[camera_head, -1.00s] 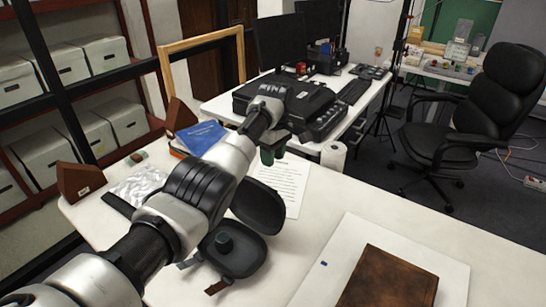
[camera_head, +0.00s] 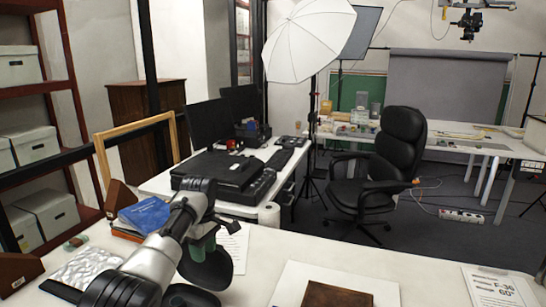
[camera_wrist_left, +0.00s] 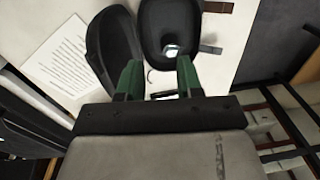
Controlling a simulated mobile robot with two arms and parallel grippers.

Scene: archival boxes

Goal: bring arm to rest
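My left arm reaches in from the lower left in the head view. Its gripper (camera_head: 204,240) points down over the white table, with green fingers partly hidden by the wrist. In the left wrist view, the two green fingers (camera_wrist_left: 158,82) stand apart with nothing held between them. An open black case lies below, one half (camera_wrist_left: 168,25) beyond the fingers and the other half (camera_wrist_left: 112,45) to the left. A small shiny round thing (camera_wrist_left: 172,50) shows at the near half's edge. My right gripper is in neither view.
The white table (camera_head: 430,280) carries a printed sheet (camera_head: 235,245), a blue book (camera_head: 146,214), a crinkled silvery sheet (camera_head: 88,270) and a brown book (camera_head: 335,294). A black office chair (camera_head: 400,150) and a white umbrella light (camera_head: 308,40) stand behind.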

